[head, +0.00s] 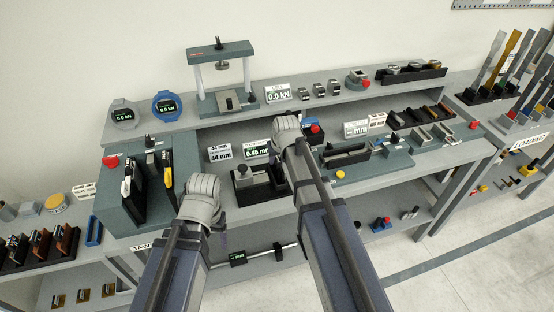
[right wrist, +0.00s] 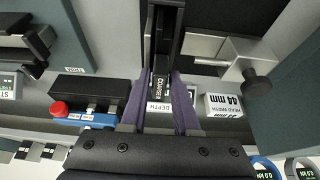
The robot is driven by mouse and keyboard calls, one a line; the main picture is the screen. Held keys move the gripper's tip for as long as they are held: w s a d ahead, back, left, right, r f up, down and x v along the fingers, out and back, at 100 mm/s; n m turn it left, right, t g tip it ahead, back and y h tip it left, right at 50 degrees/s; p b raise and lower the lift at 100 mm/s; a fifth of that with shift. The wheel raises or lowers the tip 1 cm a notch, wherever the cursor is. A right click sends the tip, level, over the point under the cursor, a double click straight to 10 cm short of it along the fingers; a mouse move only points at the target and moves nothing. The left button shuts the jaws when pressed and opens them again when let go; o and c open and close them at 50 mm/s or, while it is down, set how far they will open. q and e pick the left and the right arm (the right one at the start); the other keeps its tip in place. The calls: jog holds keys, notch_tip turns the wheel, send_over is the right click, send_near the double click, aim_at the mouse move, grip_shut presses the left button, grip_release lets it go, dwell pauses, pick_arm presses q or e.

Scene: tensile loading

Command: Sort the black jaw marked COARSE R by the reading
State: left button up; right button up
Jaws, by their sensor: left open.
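The black jaw marked COARSE R (right wrist: 161,84) shows in the right wrist view between the two purple fingers of my right gripper (right wrist: 162,100), which are closed against its sides. In the head view my right gripper (head: 289,140) is at the middle of the bench, and its arm hides its fingers and the jaw. A display (head: 257,150) left of it reads about 0.45 mm, above a dark gauge fixture (head: 246,188). A DEPTH label (right wrist: 160,107) shows behind the fingers. My left gripper (head: 206,205) is open and empty, low at the bench's front edge; its fingertips are mostly hidden.
A teal stand (head: 118,205) with black jaws and a red button is at left. A press frame (head: 222,75) stands on the back shelf. A 44 mm sign (head: 219,153) is beside the display. A black rack (head: 421,117) with several slots is at right. The floor at right is clear.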

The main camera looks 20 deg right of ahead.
grip_shut()
dwell(1.1)
jog(key=o, duration=0.5)
grip_release()
